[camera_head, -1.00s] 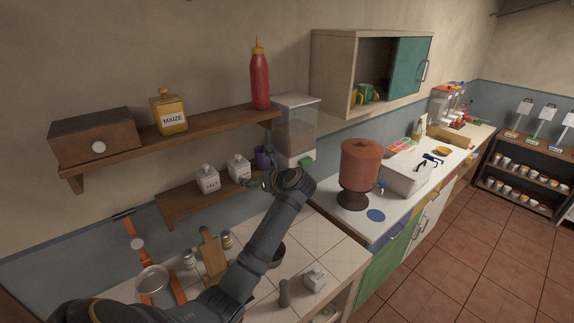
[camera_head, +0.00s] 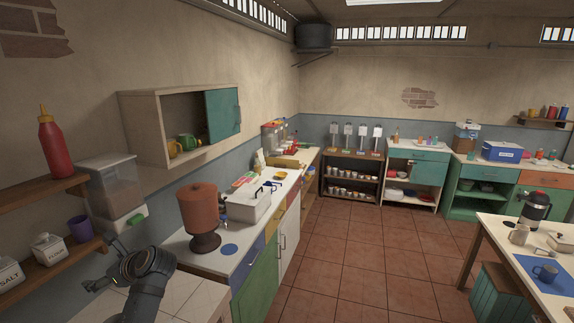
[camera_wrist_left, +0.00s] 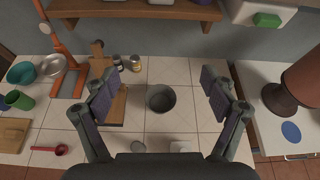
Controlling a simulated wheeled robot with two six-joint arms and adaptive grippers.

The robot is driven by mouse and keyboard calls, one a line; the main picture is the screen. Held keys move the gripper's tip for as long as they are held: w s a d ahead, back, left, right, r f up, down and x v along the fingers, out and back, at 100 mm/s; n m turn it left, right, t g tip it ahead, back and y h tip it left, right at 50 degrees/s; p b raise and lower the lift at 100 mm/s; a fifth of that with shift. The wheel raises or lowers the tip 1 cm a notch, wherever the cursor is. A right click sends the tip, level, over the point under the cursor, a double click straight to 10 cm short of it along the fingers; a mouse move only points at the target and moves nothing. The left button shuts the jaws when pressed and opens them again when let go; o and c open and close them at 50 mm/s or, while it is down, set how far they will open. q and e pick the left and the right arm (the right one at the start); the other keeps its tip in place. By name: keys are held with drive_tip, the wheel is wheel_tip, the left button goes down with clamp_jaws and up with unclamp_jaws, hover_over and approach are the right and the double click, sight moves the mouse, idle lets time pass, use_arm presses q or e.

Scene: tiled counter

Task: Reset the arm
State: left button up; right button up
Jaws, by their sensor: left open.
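My left gripper (camera_head: 106,266) is at the lower left of the head view, by the low shelf and above the tiled counter (camera_head: 185,302). In the left wrist view its two fingers (camera_wrist_left: 160,84) are spread wide with nothing between them. Below and between them, a dark round bowl (camera_wrist_left: 160,98) stands on the tiles, apart from the fingers. My right gripper is in neither current view.
A purple cup (camera_head: 79,228) and white jars (camera_head: 48,248) stand on the low shelf near my gripper. A dispenser (camera_head: 110,190) hangs beside it. A brown pot (camera_head: 199,208) stands on the white counter. The tiled floor (camera_head: 350,265) is open.

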use_arm(q)
drive_tip(key=s+d+f+n+t+h, duration=0.1)
drive_tip(key=s+d+f+n+h, duration=0.2)
drive_tip(key=s+d+f+n, duration=0.4)
drive_tip(key=s+d+f+n+h, duration=0.2)
drive_tip(key=s+d+f+h, duration=0.15)
drive_tip(key=f, duration=0.45)
drive_tip(key=s+d+f+n+g+h, duration=0.1)
drive_tip(key=s+d+f+n+h, duration=0.2)
drive_tip(key=s+d+n, duration=0.35)
drive_tip(key=s+d+f+n+h, duration=0.2)
drive_tip(key=s+d+n, duration=0.35)
drive_tip(key=s, duration=0.25)
drive_tip(key=s+a+f+g+b, duration=0.15)
drive_tip(key=f+b, duration=0.25)
drive_tip(key=f, duration=1.4)
drive_tip(key=s+a+f+b, duration=0.15)
drive_tip(key=f+b, duration=0.25)
drive_tip(key=f, duration=1.3)
drive_tip(key=s+f+g+b, duration=0.1)
drive_tip(key=s+f+b, duration=0.4)
drive_tip(key=s+f, duration=1.3)
wheel_tip(320, 180, down, 2)
drive_tip(key=shift+a+f+m, duration=0.1)
drive_tip(key=shift+a+m, duration=0.15)
drive_tip(key=shift+m, duration=0.05)
use_arm(e)
wheel_tip(320, 180, down, 13)
drive_tip(key=a, duration=0.1)
drive_tip(key=shift+w+a, duration=0.3)
